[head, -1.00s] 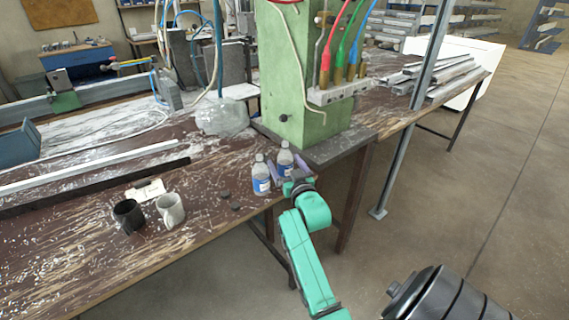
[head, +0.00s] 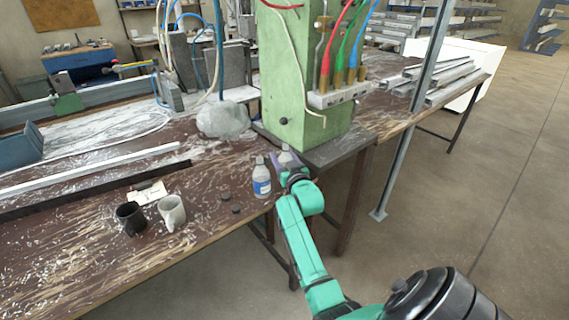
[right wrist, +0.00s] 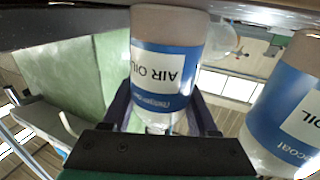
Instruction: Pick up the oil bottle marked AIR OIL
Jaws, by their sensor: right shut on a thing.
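The AIR OIL bottle (right wrist: 165,70) is clear with a blue and white label, and shows upside down in the right wrist view. My right gripper (right wrist: 163,108) is shut on it, one dark finger on each side. In the head view the AIR OIL bottle (head: 284,156) is mostly hidden behind my right gripper (head: 286,166), at the bench's front edge. A second similar bottle (head: 261,180) stands just left of it, and shows at the right of the wrist view (right wrist: 288,118) with a label ending in "coat". My left gripper is not in view.
A green machine column (head: 300,75) stands close behind the bottles on a dark plate. A grey post (head: 410,130) rises at the right.

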